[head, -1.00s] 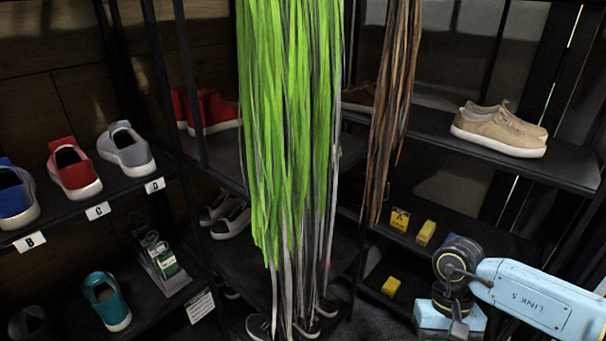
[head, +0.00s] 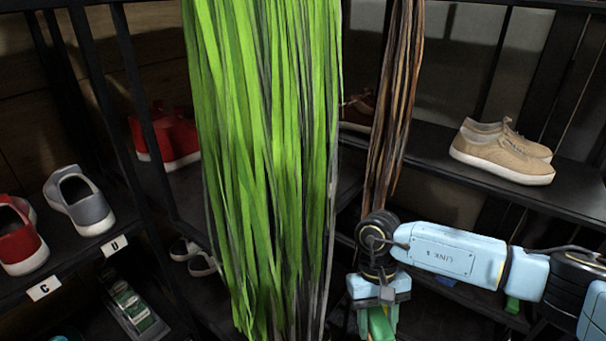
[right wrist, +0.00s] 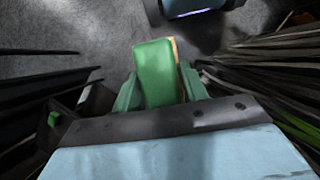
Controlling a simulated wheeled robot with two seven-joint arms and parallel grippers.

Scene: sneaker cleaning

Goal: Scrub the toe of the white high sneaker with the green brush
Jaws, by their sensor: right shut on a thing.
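My right gripper (head: 378,324) hangs at the lower middle of the head view, pointing down beside the lower ends of the hanging laces. In the right wrist view it is shut on the green brush (right wrist: 155,72), a green block with a thin tan edge, held between green fingers. Its bristles cannot be made out. The brush is held over grey floor, apart from any shoe. I cannot pick out a white high sneaker in either view. My left gripper is not in view.
Long green laces (head: 265,170) and brown laces (head: 390,110) hang in front of me. Dark shelves stand behind and to the left, with a tan shoe (head: 502,152), a grey shoe (head: 78,200), a red shoe (head: 20,238) and red shoes (head: 170,138) at the back.

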